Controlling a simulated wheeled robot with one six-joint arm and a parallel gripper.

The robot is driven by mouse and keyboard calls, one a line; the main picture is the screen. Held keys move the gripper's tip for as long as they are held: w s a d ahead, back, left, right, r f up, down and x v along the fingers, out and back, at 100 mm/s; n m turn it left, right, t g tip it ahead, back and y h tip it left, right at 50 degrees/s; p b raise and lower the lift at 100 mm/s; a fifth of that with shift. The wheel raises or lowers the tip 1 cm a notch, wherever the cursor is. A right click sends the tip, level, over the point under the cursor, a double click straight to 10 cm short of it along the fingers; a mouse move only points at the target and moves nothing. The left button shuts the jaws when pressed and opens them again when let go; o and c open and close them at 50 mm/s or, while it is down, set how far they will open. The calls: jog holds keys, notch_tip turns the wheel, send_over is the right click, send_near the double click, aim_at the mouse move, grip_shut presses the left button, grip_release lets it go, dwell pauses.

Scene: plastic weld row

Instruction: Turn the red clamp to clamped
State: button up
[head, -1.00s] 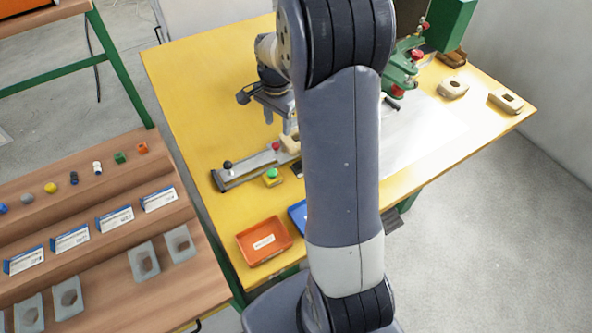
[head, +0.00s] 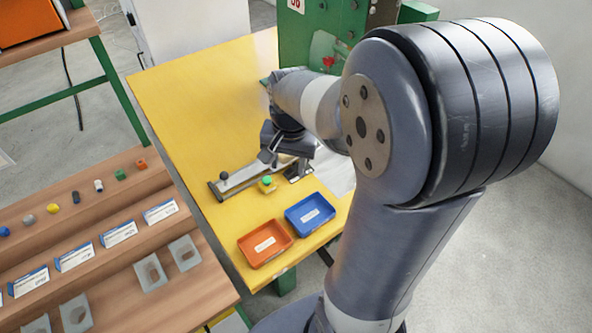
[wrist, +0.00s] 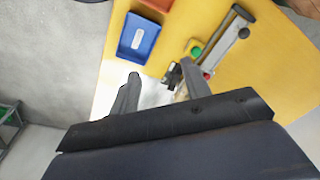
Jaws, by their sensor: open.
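The red clamp's red tip (wrist: 207,75) shows in the wrist view, just right of my right finger. A dark bracket (wrist: 173,75) stands between my fingers in the picture, at the end of the grey metal rail (wrist: 226,45). In the head view the rail (head: 236,178) lies on the yellow table, and the red tip is hidden behind my gripper (head: 283,150). In the wrist view my gripper (wrist: 160,71) is open, its fingers apart with nothing held. I cannot tell whether the right finger touches the clamp, or how the clamp is set.
A green button on a yellow base (head: 267,184) stands beside the rail. A blue tray (head: 310,214) and an orange tray (head: 265,243) sit near the table's front edge. A green press (head: 318,35) stands behind. The table's left side (head: 190,100) is clear.

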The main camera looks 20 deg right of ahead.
jog(key=shift+s+a+r+n, duration=0.15)
jog(key=shift+s+n, duration=0.15)
jog(key=shift+s, duration=0.65)
